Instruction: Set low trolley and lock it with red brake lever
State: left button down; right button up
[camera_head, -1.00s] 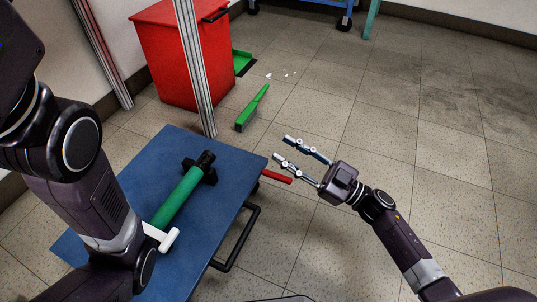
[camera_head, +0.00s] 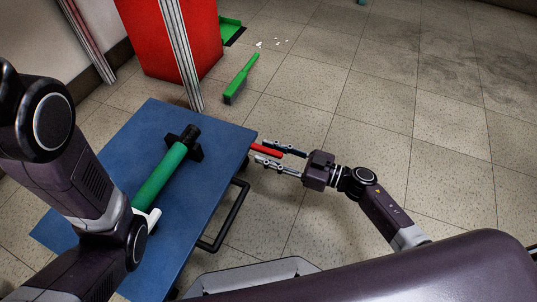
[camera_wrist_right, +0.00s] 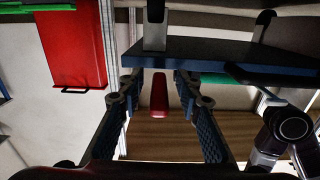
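The low trolley has a blue top (camera_head: 205,215) and stands at the left in the head view, with a black handle (camera_head: 232,218) on its near right side. The red brake lever (camera_head: 266,150) sticks out from the trolley's right edge. My right gripper (camera_head: 270,154) is open, with its fingers on either side of the lever. In the right wrist view the lever (camera_wrist_right: 159,95) lies between the two open fingers, with gaps on both sides. My left arm comes in over the trolley's left side; its gripper cannot be made out in the head view.
A green cylinder (camera_head: 160,177) lies on the trolley top in a black holder. A metal post (camera_head: 182,55) stands behind the trolley, before a red bin (camera_head: 145,40). A green brush (camera_head: 241,80) and white scraps (camera_head: 270,43) lie on the floor. The floor at the right is clear.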

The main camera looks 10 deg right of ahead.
jog(key=shift+c, duration=0.4)
grip_shut()
jog(key=shift+r, duration=0.1)
